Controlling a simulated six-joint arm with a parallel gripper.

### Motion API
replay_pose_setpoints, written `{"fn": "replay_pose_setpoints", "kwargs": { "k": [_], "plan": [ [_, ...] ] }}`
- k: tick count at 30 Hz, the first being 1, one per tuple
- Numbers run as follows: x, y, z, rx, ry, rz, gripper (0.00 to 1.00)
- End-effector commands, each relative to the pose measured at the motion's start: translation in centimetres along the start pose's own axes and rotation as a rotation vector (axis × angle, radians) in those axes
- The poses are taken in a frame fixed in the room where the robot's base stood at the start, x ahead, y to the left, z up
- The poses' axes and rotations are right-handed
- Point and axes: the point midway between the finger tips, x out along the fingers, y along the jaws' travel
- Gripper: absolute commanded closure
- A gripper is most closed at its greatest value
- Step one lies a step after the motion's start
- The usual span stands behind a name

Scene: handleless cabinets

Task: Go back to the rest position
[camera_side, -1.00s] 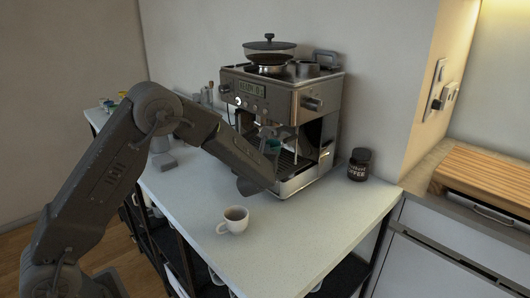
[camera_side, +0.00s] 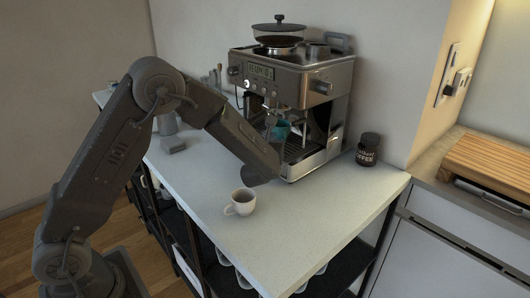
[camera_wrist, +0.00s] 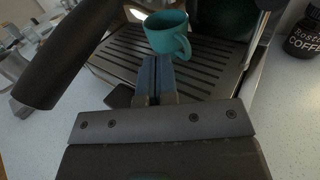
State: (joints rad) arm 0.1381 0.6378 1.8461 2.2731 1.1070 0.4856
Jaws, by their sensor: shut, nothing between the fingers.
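My gripper (camera_wrist: 155,82) is shut and empty in the wrist view. Its fingertips point at the coffee machine's drip tray (camera_wrist: 208,76), just in front of a teal cup (camera_wrist: 165,36); I cannot tell if they touch it. The cup stands upright on the tray. In the side view my arm is bent, reaching over the counter (camera_side: 300,220) toward the coffee machine (camera_side: 278,90). The fingers are hidden there behind the wrist. The teal cup (camera_side: 281,130) shows partly beyond the arm.
A white cup with dark liquid (camera_side: 241,202) stands on the counter just below my wrist. A dark coffee jar (camera_side: 368,149) stands right of the machine. A dark cylindrical handle (camera_wrist: 62,62) juts out left of my fingers. The counter's front right is clear.

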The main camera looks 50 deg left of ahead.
Motion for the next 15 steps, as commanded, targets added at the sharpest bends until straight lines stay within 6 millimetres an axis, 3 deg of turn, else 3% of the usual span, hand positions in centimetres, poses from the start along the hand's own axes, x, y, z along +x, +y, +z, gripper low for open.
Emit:
{"fn": "replay_pose_setpoints", "kwargs": {
  "k": [6,15],
  "plan": [
    [-4.9,-0.1,0.0,0.0,0.0,-0.003,1.0],
    [-8.2,0.2,0.1,-0.006,0.001,0.007,1.0]
  ]
}}
